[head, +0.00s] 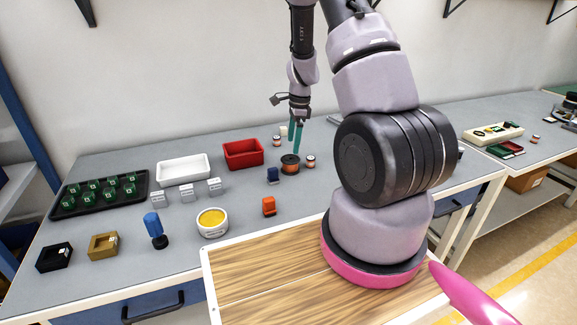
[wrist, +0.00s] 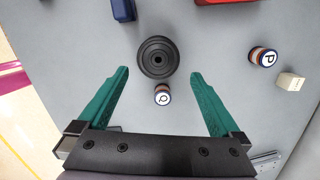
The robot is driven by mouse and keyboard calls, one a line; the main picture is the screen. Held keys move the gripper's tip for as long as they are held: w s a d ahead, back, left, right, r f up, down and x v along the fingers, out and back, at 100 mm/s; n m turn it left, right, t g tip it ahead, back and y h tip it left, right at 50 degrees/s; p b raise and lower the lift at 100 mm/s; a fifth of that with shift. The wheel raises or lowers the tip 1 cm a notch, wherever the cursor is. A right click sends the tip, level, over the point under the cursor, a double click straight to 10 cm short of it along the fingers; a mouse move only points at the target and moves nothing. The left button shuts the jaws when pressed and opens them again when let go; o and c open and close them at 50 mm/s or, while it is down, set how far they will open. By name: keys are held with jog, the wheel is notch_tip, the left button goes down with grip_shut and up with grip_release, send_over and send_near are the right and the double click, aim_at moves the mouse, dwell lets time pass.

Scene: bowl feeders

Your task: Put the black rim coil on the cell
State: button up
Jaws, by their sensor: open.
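The black rim coil (head: 290,164) stands on the grey table, with a black rim and copper-coloured side. From above in the wrist view it is a round black disc (wrist: 158,57) with a hole in its middle. A small cell (head: 310,161) with a copper band stands just to its right. In the wrist view this cell (wrist: 162,95) shows a marked white top, very near the coil's lower edge. My gripper (head: 297,148) is open and empty above them. In the wrist view its teal fingertips (wrist: 160,71) are spread to either side of the coil's lower part.
A second cell (wrist: 262,57) and a cream block (wrist: 290,81) stand right in the wrist view. A blue block (head: 272,176) and red bin (head: 243,154) are near the coil. An orange block (head: 268,207) stands nearer the front. Table right of the cell looks clear.

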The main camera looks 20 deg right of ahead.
aim_at(291, 158)
jog(key=f, duration=0.2)
jog(key=a+f, duration=0.1)
jog(key=f, duration=0.5)
jog(key=shift+a, duration=0.15)
